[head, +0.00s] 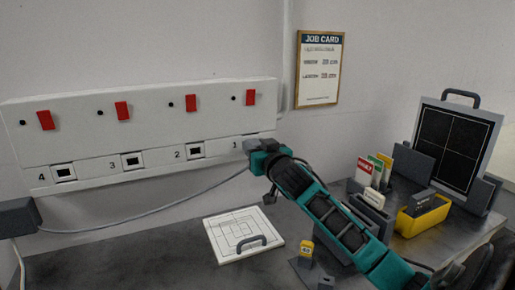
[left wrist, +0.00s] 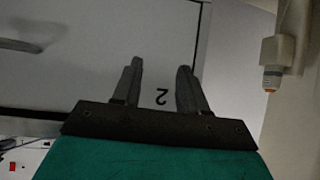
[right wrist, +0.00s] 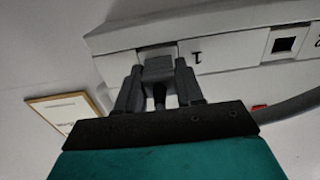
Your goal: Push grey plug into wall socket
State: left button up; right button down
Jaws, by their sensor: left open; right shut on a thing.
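The grey plug (right wrist: 158,70) is held between the fingers of my right gripper (right wrist: 158,90). It is up against the socket marked 1 on the white wall unit (right wrist: 225,50); how deep it sits I cannot tell. In the head view my right gripper (head: 256,152) and the plug (head: 249,144) cover socket 1. A grey cable (head: 130,228) runs from the plug to a dark box (head: 18,217) at the left. Sockets 2 (head: 196,150), 3 (head: 132,160) and 4 (head: 64,172) show empty dark openings. My left gripper (left wrist: 157,78) is open and empty, before a pale panel marked 2.
Red switches (head: 122,110) sit above the sockets. On the dark bench lie a white maze board (head: 225,240), a small yellow-topped item (head: 306,248), a yellow bin (head: 423,217) and a card holder (head: 370,200). A job card (head: 320,68) hangs on the wall. A bulb-like fitting (left wrist: 273,75) shows in the left wrist view.

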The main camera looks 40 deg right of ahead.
jog(key=shift+w, duration=0.1)
jog(key=c, duration=0.6)
grip_release()
jog(key=v, duration=1.3)
jog(key=shift+d, duration=0.1)
jog(key=shift+w, duration=0.1)
